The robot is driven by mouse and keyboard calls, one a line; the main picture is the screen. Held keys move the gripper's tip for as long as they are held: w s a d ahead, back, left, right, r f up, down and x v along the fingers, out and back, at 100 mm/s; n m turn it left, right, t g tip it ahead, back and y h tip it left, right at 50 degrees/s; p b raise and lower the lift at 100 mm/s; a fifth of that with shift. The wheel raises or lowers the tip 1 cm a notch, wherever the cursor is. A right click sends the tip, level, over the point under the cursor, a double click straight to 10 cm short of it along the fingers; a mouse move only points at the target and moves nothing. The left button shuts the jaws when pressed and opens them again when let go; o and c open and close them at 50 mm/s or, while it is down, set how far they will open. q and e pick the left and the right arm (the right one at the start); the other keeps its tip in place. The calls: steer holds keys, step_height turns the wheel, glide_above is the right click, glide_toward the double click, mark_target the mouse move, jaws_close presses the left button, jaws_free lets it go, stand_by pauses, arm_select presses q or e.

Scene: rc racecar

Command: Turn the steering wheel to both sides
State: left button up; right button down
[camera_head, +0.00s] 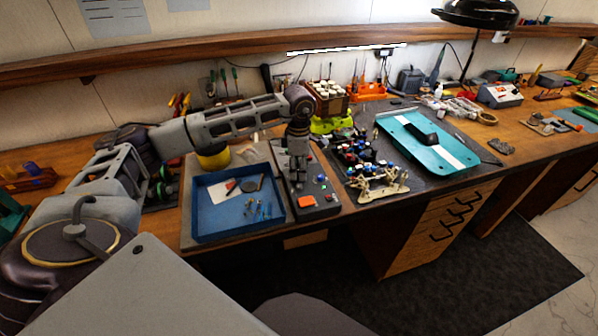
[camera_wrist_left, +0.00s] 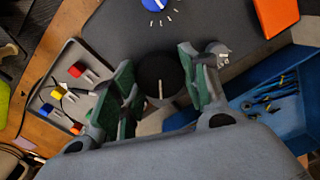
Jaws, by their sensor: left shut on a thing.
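The control box (camera_head: 318,211) is a dark grey slab at the front of the bench, with an orange button (camera_head: 306,201) and a blue dial (camera_head: 321,178). In the left wrist view the blue dial (camera_wrist_left: 155,4) and orange button (camera_wrist_left: 277,14) also show. The steering wheel (camera_wrist_left: 160,70) is a round black knob with a white mark. My left gripper (camera_head: 297,184) points down over the box. In the left wrist view its green-padded fingers (camera_wrist_left: 160,82) are shut on the knob from both sides. In the head view the gripper hides the knob. My right gripper is out of view.
A blue tray (camera_head: 213,236) with small tools lies left of the box. The car chassis (camera_head: 383,187) stands to its right, with the teal car shell (camera_head: 462,158) beyond. A wooden rack (camera_head: 328,98) with white-topped items stands behind.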

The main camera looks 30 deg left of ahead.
arm_select(q)
steer(key=shift+m+b, duration=0.3)
steer(key=shift+m, duration=0.4)
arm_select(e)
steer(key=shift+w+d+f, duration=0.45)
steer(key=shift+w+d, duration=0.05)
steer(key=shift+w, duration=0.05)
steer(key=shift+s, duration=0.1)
arm_select(q)
steer(key=o, duration=0.7)
steer(key=shift+r, duration=0.7)
step_height(320, 180, up, 11)
steer(key=shift+f, duration=0.15)
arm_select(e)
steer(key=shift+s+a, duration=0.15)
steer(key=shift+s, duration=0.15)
